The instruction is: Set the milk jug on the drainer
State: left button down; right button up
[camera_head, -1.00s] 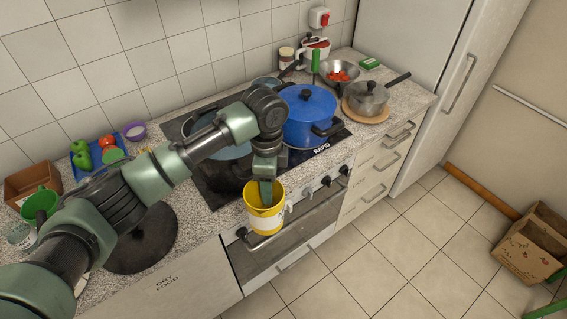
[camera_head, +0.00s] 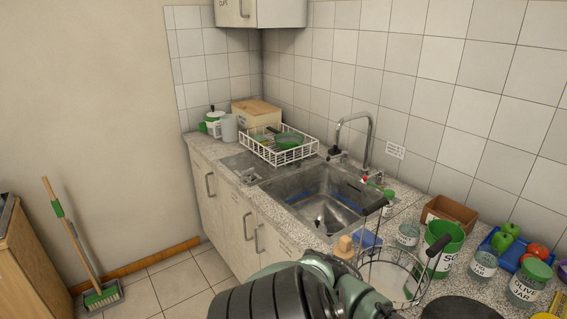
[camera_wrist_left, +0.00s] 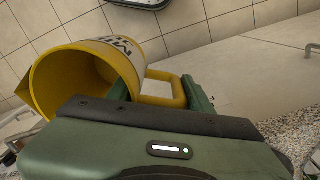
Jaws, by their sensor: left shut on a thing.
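The yellow milk jug (camera_wrist_left: 128,52) is in the left wrist view, with dark lettering on its side and its open mouth towards the left. My left gripper (camera_wrist_left: 160,94) is shut on the jug's handle. Neither the gripper nor the jug shows in the head view, where my arm (camera_head: 300,290) fills the bottom middle. The white wire drainer (camera_head: 265,153) stands at the back beyond the sink, with a green bowl (camera_head: 289,141) and other items in it. My right gripper is not in view.
The steel sink (camera_head: 300,190) with a tall tap (camera_head: 369,145) lies before the drainer. A wooden box (camera_head: 256,113) and a grey jug (camera_head: 229,128) stand behind it. A wire basket (camera_head: 372,268), a green tub (camera_head: 458,238) and jars crowd the counter at right.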

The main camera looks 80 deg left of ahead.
aim_at(243, 162)
jog(key=k+j+u, duration=0.15)
jog(key=j+u, duration=0.15)
jog(key=j, duration=0.2)
jog(key=k+j+u, duration=0.1)
jog(key=j+u, duration=0.2)
jog(key=j, duration=0.25)
jog(key=j+u, duration=0.3)
jog(key=j, duration=0.25)
jog(key=j+u, duration=0.15)
jog(key=j, duration=2.85)
